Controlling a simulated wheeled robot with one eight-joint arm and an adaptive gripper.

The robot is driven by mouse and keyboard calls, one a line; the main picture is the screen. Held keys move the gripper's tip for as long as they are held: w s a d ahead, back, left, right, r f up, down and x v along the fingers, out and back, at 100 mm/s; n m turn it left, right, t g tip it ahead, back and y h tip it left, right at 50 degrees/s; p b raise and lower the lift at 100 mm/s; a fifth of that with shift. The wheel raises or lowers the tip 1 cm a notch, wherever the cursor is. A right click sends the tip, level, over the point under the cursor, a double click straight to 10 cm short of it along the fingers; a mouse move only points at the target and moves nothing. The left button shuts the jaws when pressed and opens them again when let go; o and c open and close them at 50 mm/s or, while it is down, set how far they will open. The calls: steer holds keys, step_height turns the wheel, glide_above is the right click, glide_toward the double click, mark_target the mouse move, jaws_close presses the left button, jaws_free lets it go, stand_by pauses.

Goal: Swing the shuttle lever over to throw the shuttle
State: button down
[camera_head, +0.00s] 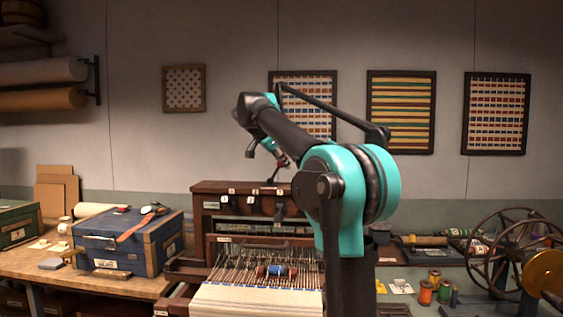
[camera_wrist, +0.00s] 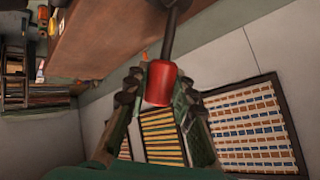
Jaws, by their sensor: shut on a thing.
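The shuttle lever has a red knob (camera_wrist: 159,84) on a dark stem (camera_wrist: 170,35) in the wrist view. My gripper (camera_wrist: 157,96) has one finger on each side of the knob and is shut on it. In the head view my gripper (camera_head: 279,158) is above the top beam of the wooden loom (camera_head: 210,187), and the lever's stem (camera_head: 274,172) rises from that beam, leaning right. The fingers partly hide the knob there. A blue shuttle with red ends (camera_head: 277,271) lies across the warp threads, below my gripper.
A blue chest (camera_head: 110,258) with tools on its lid stands on the bench left of the loom. A spoked wheel (camera_head: 513,255) and thread spools (camera_head: 426,292) are at the right. Framed textiles (camera_head: 401,112) hang on the wall behind. My arm hides the loom's right side.

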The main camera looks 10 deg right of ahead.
steer(key=c, duration=1.3)
jaws_free()
steer(key=shift+o, duration=0.2)
steer(key=v, duration=1.2)
